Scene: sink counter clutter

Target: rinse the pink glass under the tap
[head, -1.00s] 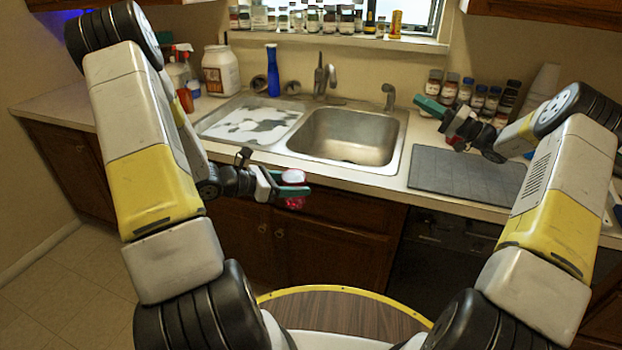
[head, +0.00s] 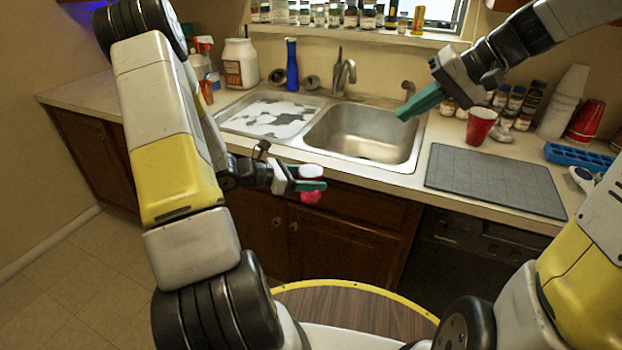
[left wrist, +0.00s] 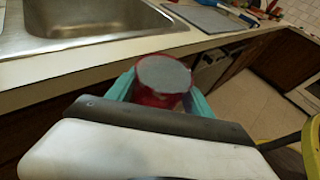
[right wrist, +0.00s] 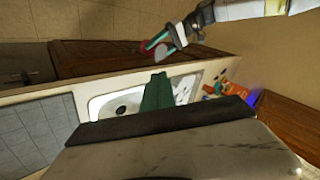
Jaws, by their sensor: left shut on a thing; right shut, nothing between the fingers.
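The pink glass (head: 311,197) is held in my left gripper (head: 312,180), which is shut on it in front of the counter, below the sink's front edge. In the left wrist view the glass (left wrist: 162,78) sits between the two teal fingers, with a greyish round end facing up. The tap (head: 343,70) stands behind the steel sink basin (head: 365,135); no water is visible. My right gripper (head: 420,102) is shut and empty, raised over the back right of the basin, its fingers pointing down-left near the small side spout (head: 408,88).
A grey mat (head: 490,180) lies right of the sink. A red cup (head: 480,125), jars (head: 515,98) and a blue tray (head: 578,155) stand beyond it. The right basin looks empty.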

